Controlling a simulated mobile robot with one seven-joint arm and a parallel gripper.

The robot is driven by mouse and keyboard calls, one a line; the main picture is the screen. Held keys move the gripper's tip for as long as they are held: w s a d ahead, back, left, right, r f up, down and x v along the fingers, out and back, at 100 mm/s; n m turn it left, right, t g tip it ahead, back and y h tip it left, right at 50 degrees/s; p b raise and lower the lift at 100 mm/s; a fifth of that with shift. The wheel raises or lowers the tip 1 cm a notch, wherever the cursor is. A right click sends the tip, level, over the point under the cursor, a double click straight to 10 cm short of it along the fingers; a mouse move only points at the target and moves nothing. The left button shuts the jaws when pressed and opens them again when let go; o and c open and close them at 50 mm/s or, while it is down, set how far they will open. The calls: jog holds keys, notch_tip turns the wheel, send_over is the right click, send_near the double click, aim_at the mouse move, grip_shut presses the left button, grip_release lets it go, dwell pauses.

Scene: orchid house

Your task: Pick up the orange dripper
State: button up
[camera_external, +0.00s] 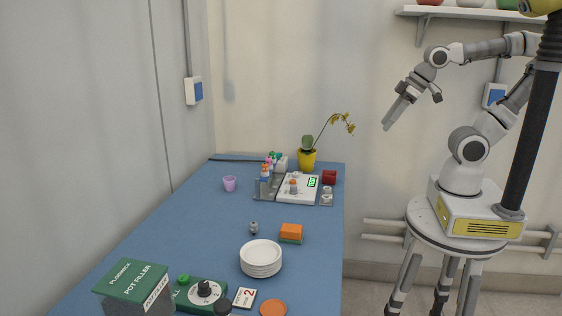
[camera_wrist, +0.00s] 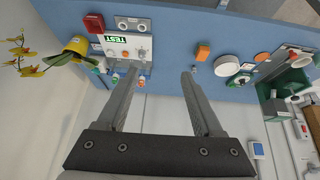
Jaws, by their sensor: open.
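A small orange piece that looks like the orange dripper (camera_external: 293,186) is on the white tester (camera_external: 299,195) at the far end of the blue table. More small pieces with orange and blue parts (camera_external: 265,173) stand in a rack just left of it; their shapes are too small to tell apart. My gripper (camera_external: 386,126) is open and empty, raised in the air right of the table, well apart from all these pieces. It also shows in the wrist view (camera_wrist: 160,50).
A yellow orchid pot (camera_external: 307,160) and a red box (camera_external: 329,177) stand behind the tester. A pink cup (camera_external: 229,183), a grey dripper-like piece (camera_external: 254,228), an orange block (camera_external: 291,231), white plates (camera_external: 261,258) and a green box (camera_external: 135,283) are on the table. Its middle left is clear.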

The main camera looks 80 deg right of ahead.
aim_at(265, 169)
jog(key=w+d+f+n+t+b, duration=0.1)
jog(key=w+d+f+t, duration=0.3)
jog(key=w, duration=0.8)
jog(key=w+d+f+t+b, duration=0.15)
jog(key=w+d+f, duration=0.45)
jog(key=w, duration=0.7)
jog(key=w+a+f+t+y+b, duration=0.1)
jog(key=w+f, duration=0.6)
jog(key=w, duration=0.2)
jog(key=w+a+f+y+b, duration=0.1)
jog(key=w+f, duration=0.5)
jog(key=w, duration=0.4)
jog(key=shift+w+f+n+t+b, duration=0.25)
jog(key=shift+f+n+t+b, duration=0.1)
jog(key=shift+f+n+b, duration=0.05)
grip_shut()
